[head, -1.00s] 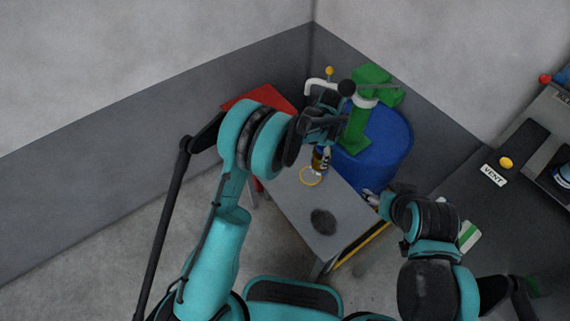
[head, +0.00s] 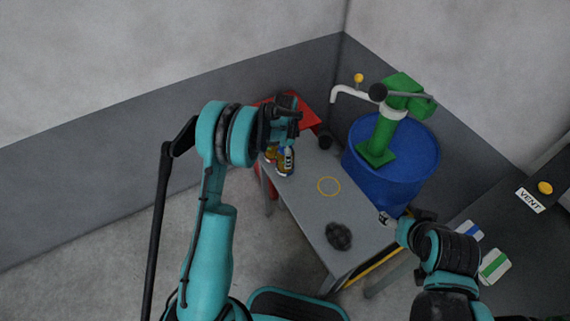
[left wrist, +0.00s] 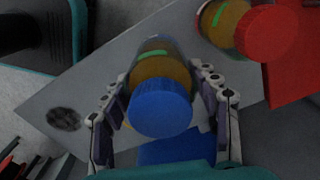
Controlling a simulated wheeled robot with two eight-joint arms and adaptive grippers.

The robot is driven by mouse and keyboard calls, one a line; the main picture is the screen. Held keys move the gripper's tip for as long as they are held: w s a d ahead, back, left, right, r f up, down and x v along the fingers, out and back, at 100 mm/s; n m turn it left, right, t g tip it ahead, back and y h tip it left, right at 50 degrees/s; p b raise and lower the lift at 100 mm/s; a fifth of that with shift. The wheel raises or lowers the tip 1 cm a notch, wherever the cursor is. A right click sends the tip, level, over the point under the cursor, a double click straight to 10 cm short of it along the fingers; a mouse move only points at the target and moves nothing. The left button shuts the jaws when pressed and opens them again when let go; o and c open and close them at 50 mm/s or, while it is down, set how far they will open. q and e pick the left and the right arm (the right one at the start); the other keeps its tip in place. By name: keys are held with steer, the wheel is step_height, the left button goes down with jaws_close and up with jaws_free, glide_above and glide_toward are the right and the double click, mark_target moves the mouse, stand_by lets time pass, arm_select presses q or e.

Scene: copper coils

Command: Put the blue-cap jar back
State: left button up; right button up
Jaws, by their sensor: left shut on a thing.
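The blue-cap jar (head: 287,167), with amber contents and a green label mark, is between the fingers of my left gripper (head: 289,146). In the left wrist view, its blue cap (left wrist: 160,107) faces the camera and my left gripper (left wrist: 162,112) is closed on its sides. I cannot tell whether its base touches the grey table (head: 305,205). A red-cap jar (left wrist: 235,25) stands close beside it, and its amber body (head: 270,153) is partly hidden in the head view. My right gripper (head: 386,219) is by the table's right edge, its fingers too small to read.
A yellow ring (head: 328,186) marks an empty spot on the table. A dark round clump (head: 338,236) lies near the front. A red surface (head: 306,112) is at the back left. A blue drum (head: 405,160) with a green pump (head: 378,145) and pale spout stands right of the table.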

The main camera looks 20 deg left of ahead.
arm_select(q)
steer(key=shift+f+b, duration=0.9)
steer(key=shift+f, duration=1.05)
steer(key=shift+f, duration=0.15)
steer(key=o, duration=1.5)
steer(key=shift+o, duration=0.2)
